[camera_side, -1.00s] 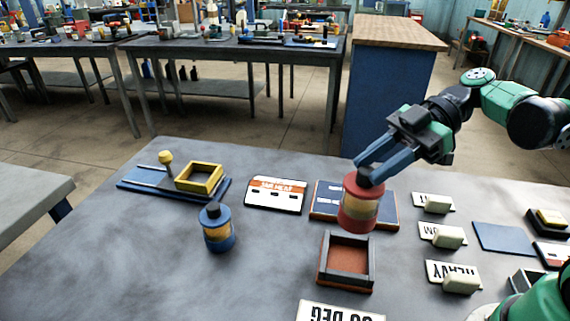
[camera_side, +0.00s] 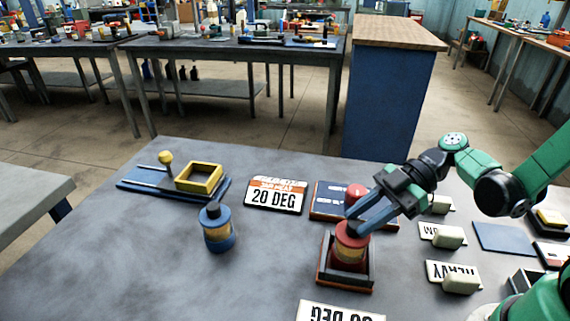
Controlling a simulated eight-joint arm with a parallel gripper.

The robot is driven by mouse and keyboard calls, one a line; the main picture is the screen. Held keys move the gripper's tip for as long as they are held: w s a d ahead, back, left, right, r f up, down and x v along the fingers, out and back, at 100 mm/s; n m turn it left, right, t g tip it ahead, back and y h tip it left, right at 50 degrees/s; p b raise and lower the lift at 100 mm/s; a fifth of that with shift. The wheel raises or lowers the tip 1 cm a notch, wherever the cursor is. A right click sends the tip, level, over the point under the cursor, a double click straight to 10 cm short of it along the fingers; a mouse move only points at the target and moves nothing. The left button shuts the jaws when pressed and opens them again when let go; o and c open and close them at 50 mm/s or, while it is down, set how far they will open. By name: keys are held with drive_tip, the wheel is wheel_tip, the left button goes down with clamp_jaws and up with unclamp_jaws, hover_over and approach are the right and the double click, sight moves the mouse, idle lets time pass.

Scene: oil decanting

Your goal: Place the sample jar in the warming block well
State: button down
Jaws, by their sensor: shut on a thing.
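The red sample jar (camera_side: 350,258) has a dark cap and a tan band. It stands upright inside the square dark-walled warming block well (camera_side: 322,271), and the walls hide its lower part. I cannot tell whether its base touches the well floor. My gripper (camera_side: 354,228) is shut on the jar's cap from the upper right. A second jar, blue with a tan band (camera_side: 217,230), stands upright on the table to the left.
A blue slide base (camera_side: 140,184) carries a yellow square frame (camera_side: 200,178). A sign reading 20 DEG (camera_side: 275,196) lies behind the well. A blue panel with a red knob (camera_side: 356,190) is behind my gripper. Labelled blocks (camera_side: 448,236) stand right. The table's front left is clear.

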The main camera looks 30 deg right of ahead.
drive_tip(key=c, duration=0.6)
unclamp_jaws()
drive_tip(key=w+d+r+m+t+h, duration=0.1)
drive_tip(key=d+r+m+t+h, duration=0.4)
drive_tip(key=m+h, duration=0.7)
drive_tip(key=m, duration=0.4)
drive_tip(key=shift+w, duration=0.3)
